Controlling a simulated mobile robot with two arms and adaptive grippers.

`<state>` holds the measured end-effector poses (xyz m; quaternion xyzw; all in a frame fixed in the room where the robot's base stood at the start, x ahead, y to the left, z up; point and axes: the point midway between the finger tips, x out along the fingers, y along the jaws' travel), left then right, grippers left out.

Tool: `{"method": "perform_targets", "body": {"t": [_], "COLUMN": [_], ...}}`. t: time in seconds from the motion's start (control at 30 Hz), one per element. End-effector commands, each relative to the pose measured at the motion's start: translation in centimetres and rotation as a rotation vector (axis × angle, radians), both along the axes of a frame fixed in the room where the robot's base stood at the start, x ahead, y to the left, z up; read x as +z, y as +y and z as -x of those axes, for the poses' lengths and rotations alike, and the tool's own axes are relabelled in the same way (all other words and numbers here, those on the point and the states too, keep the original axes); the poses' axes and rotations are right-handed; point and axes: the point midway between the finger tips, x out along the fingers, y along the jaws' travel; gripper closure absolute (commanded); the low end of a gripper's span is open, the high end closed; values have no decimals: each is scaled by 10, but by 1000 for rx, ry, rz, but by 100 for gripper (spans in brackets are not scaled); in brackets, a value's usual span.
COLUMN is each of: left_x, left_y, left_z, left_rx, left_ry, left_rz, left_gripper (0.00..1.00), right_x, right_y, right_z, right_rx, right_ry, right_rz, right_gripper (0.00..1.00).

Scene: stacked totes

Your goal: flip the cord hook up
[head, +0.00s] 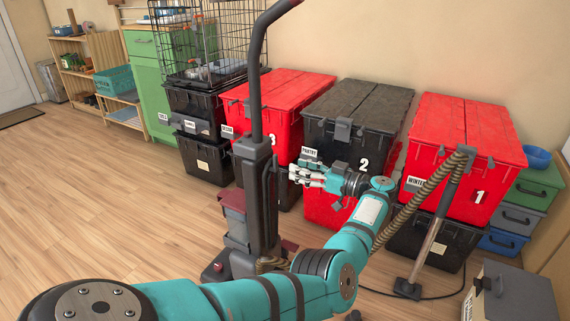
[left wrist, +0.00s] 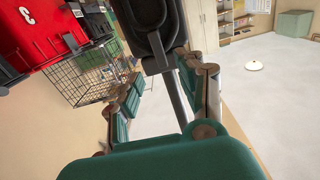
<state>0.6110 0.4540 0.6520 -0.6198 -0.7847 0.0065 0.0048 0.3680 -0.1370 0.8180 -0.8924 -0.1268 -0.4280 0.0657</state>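An upright vacuum (head: 254,185) with a dark grey body and curved handle tube stands on the wood floor in the head view. A thin grey bar that looks like the cord hook (head: 268,178) is on the right side of its body. My left gripper (head: 288,175) is right beside this side, fingers pointing left at it. In the left wrist view my left gripper (left wrist: 163,75) has its fingers apart, with a dark bar (left wrist: 177,100) running between them and the dark vacuum part (left wrist: 153,30) beyond. I cannot tell whether a finger touches the bar. My right gripper is out of view.
Stacked red and black totes (head: 459,160) stand behind the vacuum along the wall. A ribbed hose (head: 415,200) and floor wand (head: 437,235) stand to the right. A wire cage (head: 205,40) sits on black bins at the back. The floor at left is clear.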

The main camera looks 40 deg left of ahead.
Motion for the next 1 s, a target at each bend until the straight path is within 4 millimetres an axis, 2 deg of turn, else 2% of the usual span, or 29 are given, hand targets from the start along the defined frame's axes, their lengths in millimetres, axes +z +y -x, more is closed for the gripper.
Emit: {"method": "perform_targets", "body": {"t": [0.13, 0.33, 0.87, 1.0], "left_x": [0, 0, 0, 4], "left_y": [-21, -31, -30, -14], "left_z": [-5, -7, -7, 0], "left_rx": [-1, 1, 0, -25], "left_ry": [1, -1, -4, -68], "left_rz": [1, -1, -6, -111], "left_gripper": [62, 62, 62, 62], "right_x": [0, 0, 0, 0], "right_y": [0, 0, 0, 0], "right_z": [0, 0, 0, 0], "right_rx": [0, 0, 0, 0], "right_ry": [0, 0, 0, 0], "right_rz": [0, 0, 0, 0], "right_gripper": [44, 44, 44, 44]}}
